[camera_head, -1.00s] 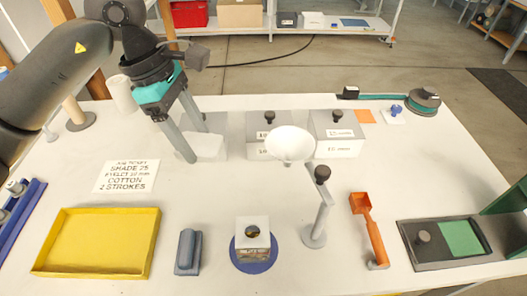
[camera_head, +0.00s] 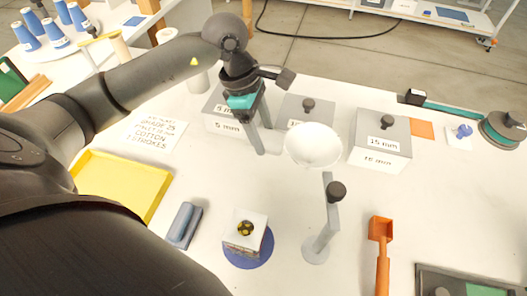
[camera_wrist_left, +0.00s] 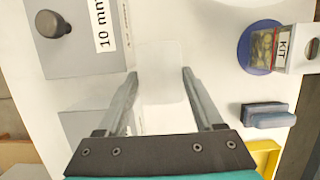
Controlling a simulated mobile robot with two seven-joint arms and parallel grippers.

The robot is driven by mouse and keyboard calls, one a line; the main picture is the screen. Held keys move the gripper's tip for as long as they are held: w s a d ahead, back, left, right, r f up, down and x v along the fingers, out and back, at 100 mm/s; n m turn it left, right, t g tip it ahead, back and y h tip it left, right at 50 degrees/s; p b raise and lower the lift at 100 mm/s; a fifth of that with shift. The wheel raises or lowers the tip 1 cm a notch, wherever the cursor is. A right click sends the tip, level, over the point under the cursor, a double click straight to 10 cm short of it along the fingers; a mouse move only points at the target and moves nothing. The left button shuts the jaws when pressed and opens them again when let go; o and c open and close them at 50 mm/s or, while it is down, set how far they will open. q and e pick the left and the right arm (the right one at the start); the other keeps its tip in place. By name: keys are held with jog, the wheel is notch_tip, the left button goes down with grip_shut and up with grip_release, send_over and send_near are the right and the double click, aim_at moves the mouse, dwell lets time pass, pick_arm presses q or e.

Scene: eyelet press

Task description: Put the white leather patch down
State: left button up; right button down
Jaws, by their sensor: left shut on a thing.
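The white leather patch (camera_wrist_left: 160,88) is a pale rounded sheet between the two fingers in the left wrist view. My left gripper (camera_wrist_left: 160,72) is shut on it. In the head view the same gripper (camera_head: 264,140) points down over the white table, in front of the gap between the 5 mm box and the middle box. There the patch is hard to tell from the white tabletop. I cannot tell how far it is above the table. My right gripper is not in view.
Lidded grey boxes, including the 5 mm (camera_head: 224,126) and 15 mm (camera_head: 380,145) ones, stand behind. A white bowl (camera_head: 313,145) is right of the gripper. A kit cube (camera_head: 244,240) on a blue disc, a blue-grey block (camera_head: 184,225) and a yellow tray (camera_head: 120,185) are nearer.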

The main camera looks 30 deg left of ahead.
aim_at(267, 162)
pick_arm(q)
jog(key=shift+f+b, duration=0.4)
jog(key=shift+f, duration=3.05)
jog(key=shift+f, duration=0.15)
jog(key=o, duration=1)
jog(key=shift+o, duration=0.2)
